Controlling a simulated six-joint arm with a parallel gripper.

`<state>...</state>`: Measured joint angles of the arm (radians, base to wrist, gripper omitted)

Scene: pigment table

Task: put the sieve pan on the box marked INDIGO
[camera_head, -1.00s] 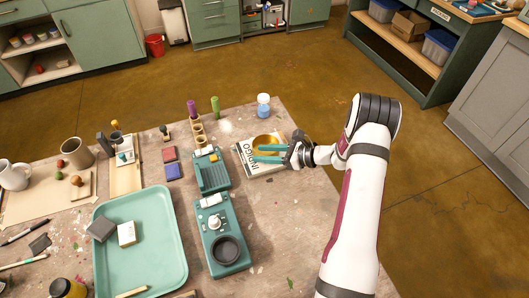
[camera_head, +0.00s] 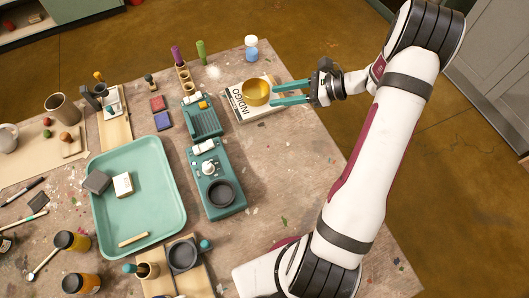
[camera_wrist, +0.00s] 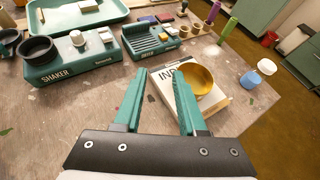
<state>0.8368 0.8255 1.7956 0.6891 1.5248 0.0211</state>
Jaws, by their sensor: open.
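The brass-coloured sieve pan (camera_head: 256,93) sits upright on the white box marked INDIGO (camera_head: 238,107), on the right side of the table. In the wrist view the pan (camera_wrist: 200,82) rests on the box (camera_wrist: 212,106), and one finger covers part of the lettering. My gripper (camera_head: 274,95) is open and empty, just right of the pan in the head view. Its teal fingers are apart, and the pan is not between them. I cannot tell whether a finger still touches the pan's side.
A teal shaker (camera_head: 228,192) and a teal ridged unit (camera_head: 206,122) stand left of the box. A blue-and-white jar (camera_head: 251,49), a purple tube (camera_head: 176,55) and a green tube (camera_head: 201,52) stand behind. A teal tray (camera_head: 170,225) lies left. Bare table lies in front of the box.

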